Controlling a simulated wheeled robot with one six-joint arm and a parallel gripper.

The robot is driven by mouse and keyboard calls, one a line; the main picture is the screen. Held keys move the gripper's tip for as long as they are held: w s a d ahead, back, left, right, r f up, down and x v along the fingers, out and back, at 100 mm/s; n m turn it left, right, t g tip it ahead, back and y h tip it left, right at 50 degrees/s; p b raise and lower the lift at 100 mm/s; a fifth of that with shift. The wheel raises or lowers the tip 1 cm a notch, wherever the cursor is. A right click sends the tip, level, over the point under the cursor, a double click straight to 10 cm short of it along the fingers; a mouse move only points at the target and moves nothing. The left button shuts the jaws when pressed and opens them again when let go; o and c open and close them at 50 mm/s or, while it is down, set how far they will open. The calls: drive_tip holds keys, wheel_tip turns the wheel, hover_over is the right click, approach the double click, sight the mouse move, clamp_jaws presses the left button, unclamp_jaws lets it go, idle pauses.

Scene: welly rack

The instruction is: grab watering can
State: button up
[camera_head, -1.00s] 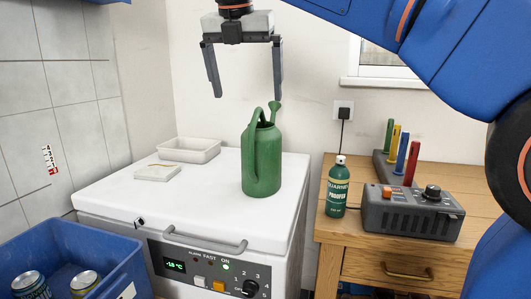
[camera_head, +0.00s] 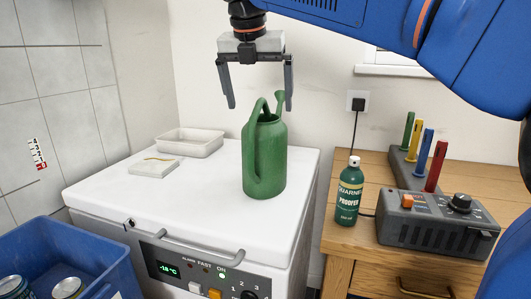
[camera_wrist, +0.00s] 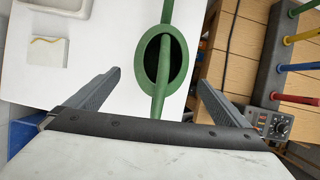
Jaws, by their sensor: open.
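The green watering can (camera_head: 266,165) stands upright on the white lid of a chest freezer, with its handle towards the left front and its spout at the back right. My gripper (camera_head: 260,105) is open and empty above the can, pointing down, with its fingertips around the height of the can's top in the head view. In the wrist view the can's dark opening and handle (camera_wrist: 163,55) lie beyond and between the two spread fingers (camera_wrist: 158,82). Neither finger visibly touches the can.
The freezer lid (camera_head: 110,190) also holds a white tray (camera_head: 190,144) and a small pale block (camera_head: 157,165). A blue crate (camera_head: 90,250) with cans is at lower left.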

sight(263, 119)
drive_tip(key=x, duration=0.4)
drive_tip(key=shift+w+f, duration=0.1)
drive_tip(key=shift+f, duration=0.15)
drive_tip(key=shift+d+x, duration=0.15)
drive_tip(key=shift+x, duration=1.15)
drive_tip(key=shift+d+x, duration=0.1)
drive_tip(key=shift+x, duration=1.2)
drive_tip(key=shift+w+r, duration=0.1)
drive_tip(key=shift+w, duration=0.1)
drive_tip(key=shift+c, duration=0.6)
drive_tip(key=c, duration=1.4)
drive_tip(key=shift+o, duration=0.2)
drive_tip(key=shift+r, duration=0.15)
